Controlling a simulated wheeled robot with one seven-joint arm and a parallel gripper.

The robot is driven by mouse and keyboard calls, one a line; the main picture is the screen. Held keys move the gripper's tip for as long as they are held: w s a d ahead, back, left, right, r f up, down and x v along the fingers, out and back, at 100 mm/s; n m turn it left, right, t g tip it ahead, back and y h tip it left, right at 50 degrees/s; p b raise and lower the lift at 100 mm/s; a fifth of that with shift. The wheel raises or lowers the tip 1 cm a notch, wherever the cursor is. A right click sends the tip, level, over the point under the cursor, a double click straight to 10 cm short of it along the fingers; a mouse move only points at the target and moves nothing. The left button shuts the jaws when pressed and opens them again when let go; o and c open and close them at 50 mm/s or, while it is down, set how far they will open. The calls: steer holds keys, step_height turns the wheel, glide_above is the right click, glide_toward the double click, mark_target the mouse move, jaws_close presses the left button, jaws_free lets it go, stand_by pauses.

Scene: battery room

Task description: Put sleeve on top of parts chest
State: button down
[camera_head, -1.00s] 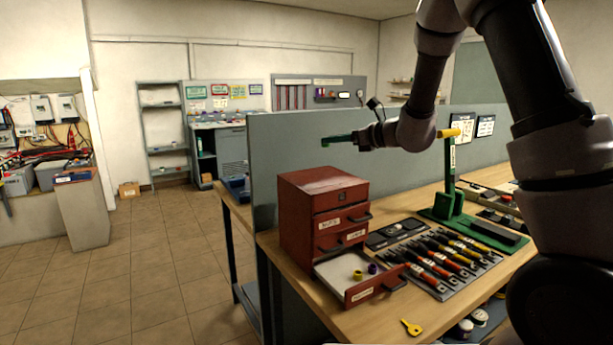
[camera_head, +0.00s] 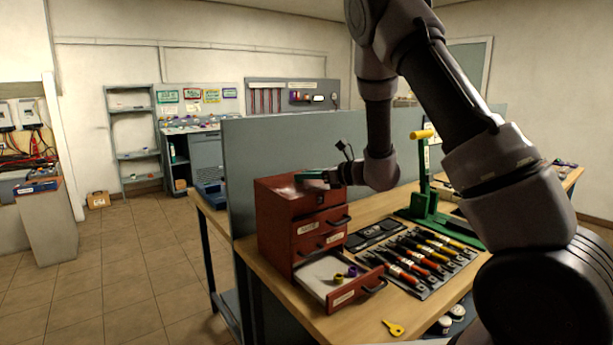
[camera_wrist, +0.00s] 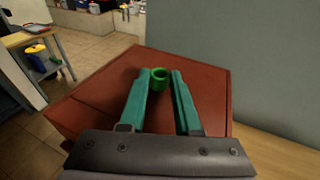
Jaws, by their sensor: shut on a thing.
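The parts chest (camera_head: 275,225) is a dark red drawer cabinet on the wooden bench, with its bottom drawer (camera_head: 356,289) pulled out. My gripper (camera_head: 312,175) is low over the chest's top. In the wrist view its teal fingers (camera_wrist: 160,82) are shut on the sleeve (camera_wrist: 160,80), a small green ring held near the fingertips. The red top of the chest (camera_wrist: 105,95) lies beneath the sleeve. I cannot tell whether the sleeve touches that top. The sleeve is not clearly visible in the head view.
The open drawer holds small yellow and purple pieces (camera_head: 346,276). A grey panel (camera_head: 240,160) stands behind the chest. Right of it are a rack of tools (camera_head: 415,260) and a green press with a yellow handle (camera_head: 428,195). A yellow key (camera_head: 393,328) lies at the bench's front.

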steer(key=shift+f, duration=0.1)
steer(key=c, duration=0.6)
jaws_free()
